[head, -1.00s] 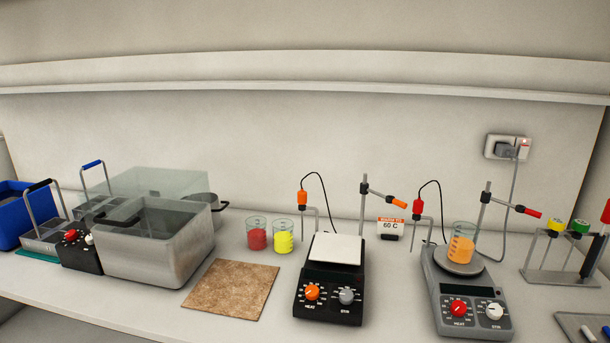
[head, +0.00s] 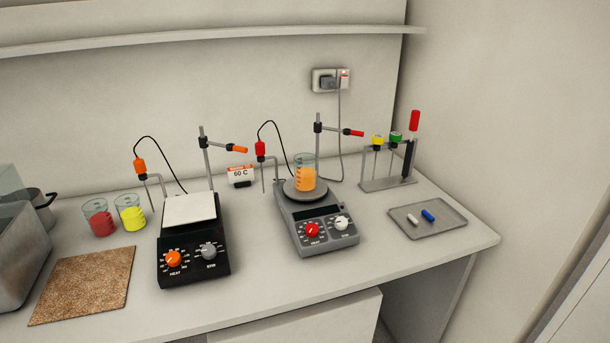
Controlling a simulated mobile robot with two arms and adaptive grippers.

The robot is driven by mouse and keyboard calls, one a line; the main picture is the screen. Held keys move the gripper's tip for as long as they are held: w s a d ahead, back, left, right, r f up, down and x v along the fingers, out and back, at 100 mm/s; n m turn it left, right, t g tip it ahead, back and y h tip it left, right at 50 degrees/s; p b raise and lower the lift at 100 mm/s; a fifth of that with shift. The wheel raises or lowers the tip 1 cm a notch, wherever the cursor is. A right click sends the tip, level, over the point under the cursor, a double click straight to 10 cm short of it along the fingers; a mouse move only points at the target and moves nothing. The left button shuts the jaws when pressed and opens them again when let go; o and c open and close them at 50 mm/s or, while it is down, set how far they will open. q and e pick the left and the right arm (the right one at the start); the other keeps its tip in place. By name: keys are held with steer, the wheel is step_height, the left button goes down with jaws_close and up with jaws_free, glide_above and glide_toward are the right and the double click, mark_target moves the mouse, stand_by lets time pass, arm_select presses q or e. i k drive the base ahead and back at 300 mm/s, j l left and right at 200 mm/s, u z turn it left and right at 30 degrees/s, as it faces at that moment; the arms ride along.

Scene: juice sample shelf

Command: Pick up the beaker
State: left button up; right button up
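A glass beaker of orange liquid (head: 305,173) stands upright on the round plate of the grey hotplate stirrer (head: 318,219), near the middle of the head view. A beaker of red liquid (head: 100,218) and a beaker of yellow liquid (head: 131,213) stand side by side on the bench at the left. Neither of my grippers is in view.
A black hotplate (head: 193,240) with a white square top stands left of the grey one. Probe stands and cables rise behind both. A brown mat (head: 84,284), a metal bath (head: 20,255), a rack (head: 388,183) and a tray (head: 428,230) flank them. Bench front is clear.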

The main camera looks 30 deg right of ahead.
mark_target(305, 164)
steer(key=i+l+z, duration=0.15)
steer(key=l, duration=0.25)
steer(key=i+l+z, duration=0.15)
steer(key=l, duration=0.25)
steer(key=i+l+z, duration=0.15)
steer(key=l, duration=0.25)
